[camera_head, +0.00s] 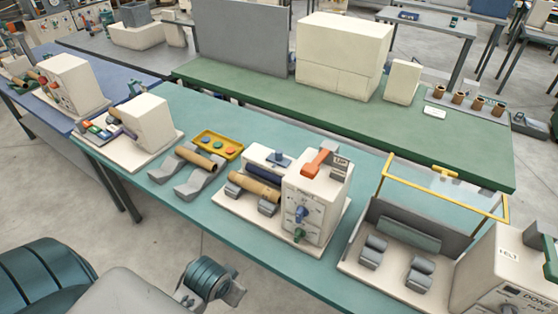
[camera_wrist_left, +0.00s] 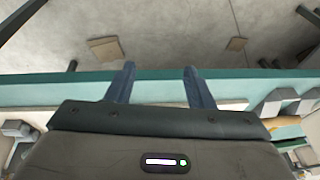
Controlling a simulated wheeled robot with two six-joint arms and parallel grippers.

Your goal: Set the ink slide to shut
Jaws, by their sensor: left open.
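The winder (camera_head: 312,200) is a cream box on a pale base, with an orange lever on top and blue and green knobs on its front. A brown tube (camera_head: 253,187) lies on grey rests beside it. Behind the tube is a cream and blue unit with a small blue block (camera_head: 279,160) on top. This may be the ink slide; I cannot tell its setting. My left gripper (camera_wrist_left: 158,68) is open and empty in the left wrist view, with its fingers over the teal table's edge. Its fingers do not show in the head view. My right gripper is not in view.
On the teal table (camera_head: 225,240) stand a tube on a grey stand, a yellow tray (camera_head: 217,146) with coloured buttons, and a cream machine (camera_head: 147,124) at left. A machine with a raised yellow-framed guard (camera_head: 445,187) stands at right. A green table (camera_head: 230,82) lies behind.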

